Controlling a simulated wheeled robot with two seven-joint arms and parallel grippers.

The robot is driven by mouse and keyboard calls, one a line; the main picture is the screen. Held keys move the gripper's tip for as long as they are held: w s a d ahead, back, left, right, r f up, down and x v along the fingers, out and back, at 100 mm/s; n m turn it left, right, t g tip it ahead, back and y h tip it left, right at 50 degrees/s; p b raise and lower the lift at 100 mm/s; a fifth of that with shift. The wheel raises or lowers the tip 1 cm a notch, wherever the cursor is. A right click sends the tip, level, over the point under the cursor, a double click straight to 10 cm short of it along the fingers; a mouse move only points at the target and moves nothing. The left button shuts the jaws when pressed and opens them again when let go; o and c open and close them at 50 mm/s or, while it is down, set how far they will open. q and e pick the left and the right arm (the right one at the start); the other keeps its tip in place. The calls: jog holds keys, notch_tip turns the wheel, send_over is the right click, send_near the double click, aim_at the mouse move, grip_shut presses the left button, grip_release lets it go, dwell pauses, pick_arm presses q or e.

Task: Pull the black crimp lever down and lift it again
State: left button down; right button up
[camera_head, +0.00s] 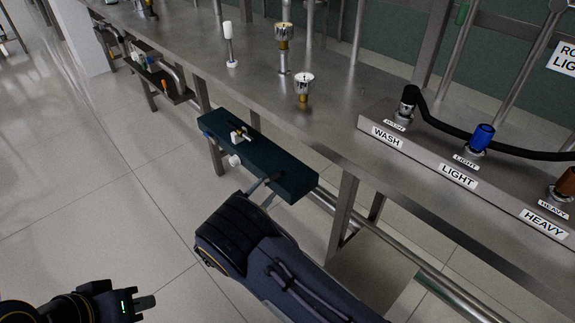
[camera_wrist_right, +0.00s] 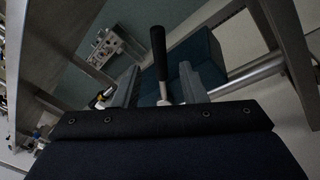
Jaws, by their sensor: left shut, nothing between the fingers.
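The black crimp lever (camera_wrist_right: 158,52) shows in the right wrist view as a dark handle on a thin metal shaft. It stands nearly upright in the picture, in front of the dark teal block (camera_wrist_right: 206,62). My right gripper (camera_wrist_right: 159,72) is open, with one finger on each side of the lever and visible gaps to it. In the head view my right gripper (camera_head: 265,187) is at the near end of the teal block (camera_head: 275,165); the lever cannot be made out there. My left gripper (camera_head: 146,302) is shut and empty, low at the left, far from the block.
A steel table (camera_head: 330,110) runs along behind the block, with a raised panel (camera_head: 440,175) labelled WASH, LIGHT and HEAVY. Its legs and a low rail (camera_head: 440,285) are close to my right arm. The floor at the left is clear.

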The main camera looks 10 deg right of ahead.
aim_at(276, 178)
jog(key=b+x, duration=0.1)
jog(key=x, duration=0.7)
grip_shut()
